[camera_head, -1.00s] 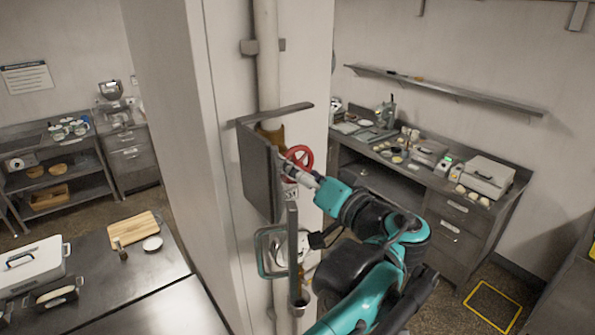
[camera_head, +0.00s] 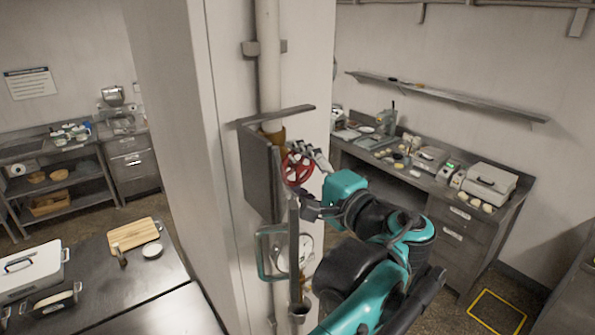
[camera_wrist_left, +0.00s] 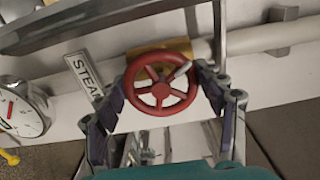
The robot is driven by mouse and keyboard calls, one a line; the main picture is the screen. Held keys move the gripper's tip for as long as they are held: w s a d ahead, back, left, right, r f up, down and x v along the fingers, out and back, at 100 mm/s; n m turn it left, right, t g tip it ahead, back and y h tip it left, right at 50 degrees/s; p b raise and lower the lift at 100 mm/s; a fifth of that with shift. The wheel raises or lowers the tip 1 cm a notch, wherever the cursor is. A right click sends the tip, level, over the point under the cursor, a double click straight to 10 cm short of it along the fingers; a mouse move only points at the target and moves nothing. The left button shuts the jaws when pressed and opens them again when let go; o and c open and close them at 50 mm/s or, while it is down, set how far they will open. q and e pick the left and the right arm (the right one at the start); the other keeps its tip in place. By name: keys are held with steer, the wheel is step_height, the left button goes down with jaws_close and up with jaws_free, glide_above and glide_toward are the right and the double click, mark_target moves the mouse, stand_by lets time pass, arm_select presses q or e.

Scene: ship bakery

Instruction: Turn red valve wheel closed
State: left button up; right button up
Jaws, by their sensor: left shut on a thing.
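The red valve wheel (camera_head: 297,170) is a spoked wheel on the pipe at the pillar's side. It also shows from the front in the left wrist view (camera_wrist_left: 161,91), with a pale mark across its upper right spoke. My left gripper (camera_head: 308,178) is at the wheel. In the left wrist view its two fingers (camera_wrist_left: 162,84) press on the left and right sides of the rim, so it is shut on the wheel. Part of the rim is hidden by the fingers. My right gripper is not in view.
A grey metal guard plate (camera_head: 258,175) stands just left of the wheel, with a shelf plate (camera_head: 275,115) above. A STEAM label (camera_wrist_left: 84,74) and a round gauge (camera_wrist_left: 18,110) sit close by. A bar and an opened glass-like cover (camera_head: 268,253) are below.

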arm_select(q)
steer(key=m, duration=0.7)
steer(key=shift+r, duration=0.2)
stand_by(0.5)
steer(key=o, duration=1.1)
steer(key=shift+o, duration=0.3)
steer(key=shift+w, duration=0.15)
steer(key=v, duration=1.2)
steer(key=shift+f, duration=0.1)
